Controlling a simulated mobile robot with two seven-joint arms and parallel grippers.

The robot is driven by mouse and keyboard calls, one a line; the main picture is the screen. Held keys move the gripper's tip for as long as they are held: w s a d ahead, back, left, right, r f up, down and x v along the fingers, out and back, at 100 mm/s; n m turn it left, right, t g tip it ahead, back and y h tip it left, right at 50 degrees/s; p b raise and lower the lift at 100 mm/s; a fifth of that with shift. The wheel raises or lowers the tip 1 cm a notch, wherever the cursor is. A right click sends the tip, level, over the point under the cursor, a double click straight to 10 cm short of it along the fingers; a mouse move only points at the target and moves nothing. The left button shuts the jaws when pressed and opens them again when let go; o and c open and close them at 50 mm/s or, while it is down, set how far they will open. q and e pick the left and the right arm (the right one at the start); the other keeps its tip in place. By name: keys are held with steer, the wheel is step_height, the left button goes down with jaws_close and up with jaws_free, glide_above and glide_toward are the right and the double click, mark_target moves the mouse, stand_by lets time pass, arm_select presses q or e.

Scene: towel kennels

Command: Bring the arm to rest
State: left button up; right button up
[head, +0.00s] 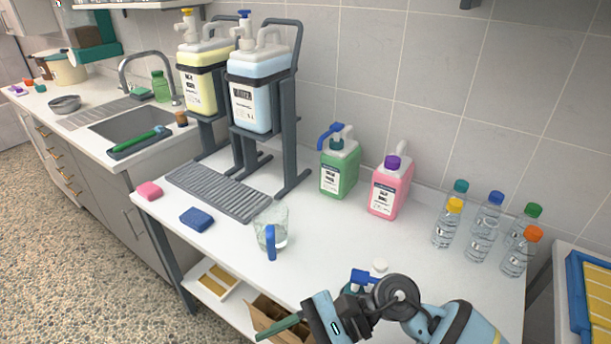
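My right arm comes in from the lower right, over the front of the white table (395,245). Its gripper (281,328) is at the bottom edge of the view, beyond the table's front edge and above an open cardboard box (262,312). A dark green bar sticks out from the gripper's pale blue body; I cannot tell whether it is a finger or a held thing. The finger opening is not clear. My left gripper is not in view.
A clear jug (279,219) with a blue handle stands near the table's front. Behind my arm, a blue-and-white top (364,277) shows partly. Green (338,170) and pink (388,190) canisters and several water bottles (481,232) stand behind. The middle of the table is clear.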

step_height(320, 180, up, 4)
steer(key=w+m+t+y, duration=0.2)
steer(key=m+t+y, duration=0.6)
steer(key=m, duration=1)
steer(key=w+d+f+m+t+h+p, duration=0.1)
steer(key=d+f+m+t+h, duration=0.5)
steer(key=m, duration=0.5)
steer(key=w+d+f+m+t+h+p, duration=0.15)
steer(key=d+m+t+h, duration=0.25)
steer(key=m+t, duration=0.5)
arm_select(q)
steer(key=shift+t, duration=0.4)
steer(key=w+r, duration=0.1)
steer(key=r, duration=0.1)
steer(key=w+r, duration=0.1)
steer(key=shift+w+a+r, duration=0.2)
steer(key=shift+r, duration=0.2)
arm_select(e)
steer(key=s+d+f+m+g+h, duration=0.4)
steer(key=s+d+f+m, duration=0.3)
steer(key=s+f+m, duration=0.3)
steer(key=s+d+f+m+g+h, duration=0.5)
steer(key=s+f+m, duration=0.5)
steer(key=m, duration=0.2)
steer(key=shift+s+d+f+m+h, duration=0.3)
steer(key=shift+d+f+h, duration=0.15)
steer(key=shift+d, duration=0.45)
